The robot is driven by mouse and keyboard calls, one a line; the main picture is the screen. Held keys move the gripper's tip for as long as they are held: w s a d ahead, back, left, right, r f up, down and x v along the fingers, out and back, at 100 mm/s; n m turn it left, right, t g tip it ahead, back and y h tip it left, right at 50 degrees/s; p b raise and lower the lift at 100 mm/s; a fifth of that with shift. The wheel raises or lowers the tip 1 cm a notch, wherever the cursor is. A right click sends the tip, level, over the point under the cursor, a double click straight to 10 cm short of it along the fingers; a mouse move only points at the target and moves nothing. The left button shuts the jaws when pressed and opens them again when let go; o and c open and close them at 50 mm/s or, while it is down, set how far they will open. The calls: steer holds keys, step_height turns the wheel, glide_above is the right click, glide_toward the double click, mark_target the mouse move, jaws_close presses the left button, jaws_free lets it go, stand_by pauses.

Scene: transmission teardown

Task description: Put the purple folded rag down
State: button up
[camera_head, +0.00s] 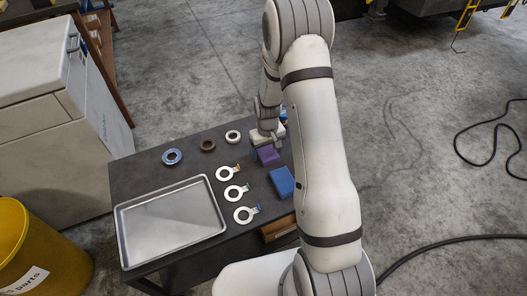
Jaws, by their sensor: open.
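The purple folded rag (267,155) lies on the dark table, to the right of the ring parts. My gripper (266,143) is just above and behind the rag's far edge, pointing down, with its jaws open. The jaws are small in this view, and I cannot tell whether a finger touches the rag. Part of the rag's far side is hidden by the gripper.
A blue folded block (281,182) sits in front of the rag. Several rings stand left, including a blue ring (172,157), a brown ring (208,145) and a white tagged ring (228,173). A metal tray (217,203) fills the table's front left.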

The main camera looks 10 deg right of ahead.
step_height(320, 180, up, 12)
steer(key=p, duration=0.1)
steer(key=shift+p, duration=0.3)
stand_by(0.3)
step_height(320, 180, up, 10)
steer(key=p, duration=0.3)
glide_above(267, 152)
steer(key=s, duration=0.3)
steer(key=s+r+m+t+p, duration=0.1)
steer(key=s+r+p, duration=0.2)
steer(key=s+r, duration=0.45)
steer(key=s+a+r+m+t+p, duration=0.1)
steer(key=s+r+p, duration=0.4)
steer(key=s+r, duration=0.8)
steer(key=shift+s+a+r+t+p, duration=0.25)
steer(key=shift+r+t+p, duration=0.05)
steer(key=shift+r, duration=0.3)
steer(key=shift+c, duration=0.2)
